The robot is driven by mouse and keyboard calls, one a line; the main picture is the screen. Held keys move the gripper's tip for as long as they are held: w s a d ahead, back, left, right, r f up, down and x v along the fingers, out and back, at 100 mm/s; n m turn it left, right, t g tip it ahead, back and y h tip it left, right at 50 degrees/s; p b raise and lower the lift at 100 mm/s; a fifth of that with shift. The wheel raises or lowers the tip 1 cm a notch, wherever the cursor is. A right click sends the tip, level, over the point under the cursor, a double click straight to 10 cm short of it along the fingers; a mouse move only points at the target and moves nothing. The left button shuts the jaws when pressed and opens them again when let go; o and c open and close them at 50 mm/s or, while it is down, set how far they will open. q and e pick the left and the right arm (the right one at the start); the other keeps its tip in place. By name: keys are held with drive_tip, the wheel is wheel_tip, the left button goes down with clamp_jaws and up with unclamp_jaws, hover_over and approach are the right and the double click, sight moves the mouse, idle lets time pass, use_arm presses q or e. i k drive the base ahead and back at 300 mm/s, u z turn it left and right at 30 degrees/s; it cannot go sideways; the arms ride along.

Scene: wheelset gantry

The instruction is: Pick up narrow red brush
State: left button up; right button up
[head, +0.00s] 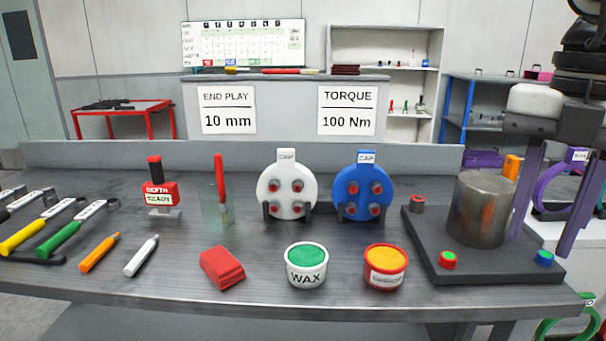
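A narrow red brush (220,178) stands upright, bristles down, in a clear glass (209,207) on the workbench (330,234), left of the middle. Its red handle sticks up above the rim, and its lower end shows through the glass. My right gripper (540,246) hangs at the far right with its two long purple-grey fingers apart and nothing seen between them. It is far from the brush, beside the metal cylinder. My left gripper is not in view.
A red depth gauge (160,190) stands just left of the glass; a white cap (287,190) and blue cap (361,188) stand to its right. A red block (222,267), wax tub (306,266) and orange-topped tub (385,267) lie in front. A metal cylinder (481,210) sits on a dark plate.

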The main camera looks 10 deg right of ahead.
sight(218, 157)
drive_tip(key=u, duration=0.45)
drive_tip(key=i, duration=1.25)
drive_tip(key=u, duration=0.9)
